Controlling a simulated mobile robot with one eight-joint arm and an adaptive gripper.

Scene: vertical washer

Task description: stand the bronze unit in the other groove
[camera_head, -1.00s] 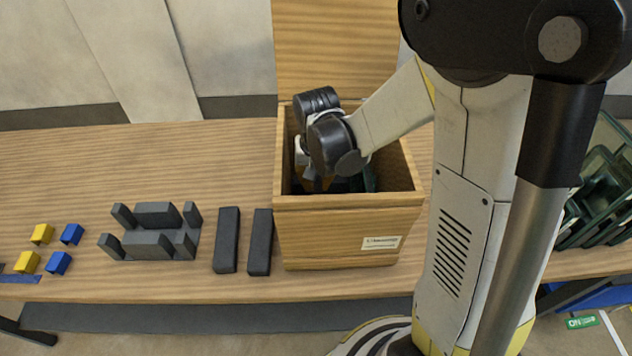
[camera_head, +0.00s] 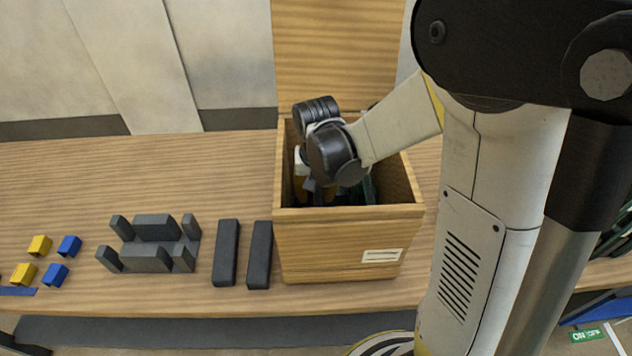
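My gripper (camera_head: 314,188) points down inside an open wooden box (camera_head: 345,245). My wrist and the box's front wall hide most of its fingers, so I cannot see whether they are open or hold anything. Something dark green (camera_head: 368,188) shows inside the box, to the right of my wrist. I cannot make out a bronze unit in the view. A dark grey rack (camera_head: 150,242) with upright blocks and gaps between them stands on the table, left of the box. Two dark bars (camera_head: 226,252) (camera_head: 259,254) lie side by side between rack and box; which part is the groove is unclear.
Yellow blocks (camera_head: 39,245) and blue blocks (camera_head: 69,245) sit at the far left of the table. The box's raised lid (camera_head: 330,55) stands behind it. The wooden table (camera_head: 130,175) is clear behind the rack. My arm blocks the right side.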

